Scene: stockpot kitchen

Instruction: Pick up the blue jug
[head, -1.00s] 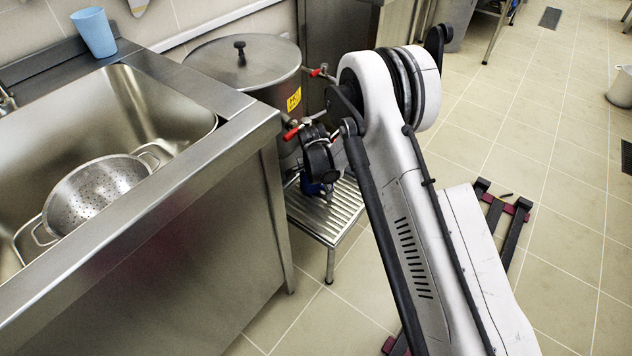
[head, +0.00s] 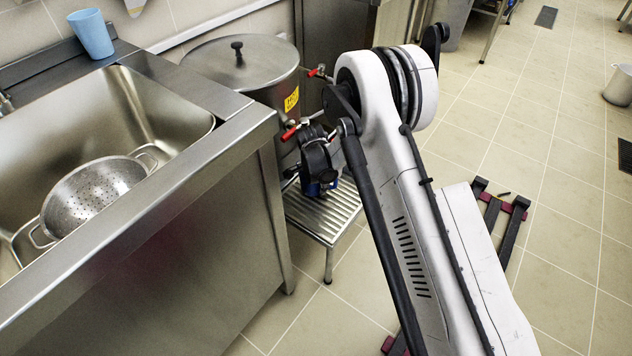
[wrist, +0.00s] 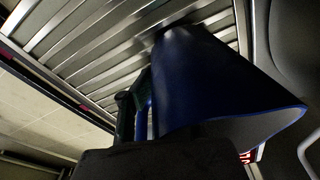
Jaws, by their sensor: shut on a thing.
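The blue jug (wrist: 205,85) fills the middle of the wrist view, tilted in the picture, with its brighter blue rim toward the lower right. Its handle (wrist: 150,112) is on its left side. My gripper (wrist: 132,115) is shut on the jug at the handle side; the dark gripper body hides part of the jug below. In the head view, my gripper (head: 319,182) is over the slatted metal stand (head: 330,212), and only small bits of blue show around it. I cannot tell whether the jug touches the slats.
A large lidded steel pot (head: 243,72) with red-handled taps (head: 290,132) stands close behind my gripper. The sink counter (head: 235,140) is to the left, with a colander (head: 95,195) in the basin and a light blue cup (head: 92,34) on its back edge. Tiled floor is open at right.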

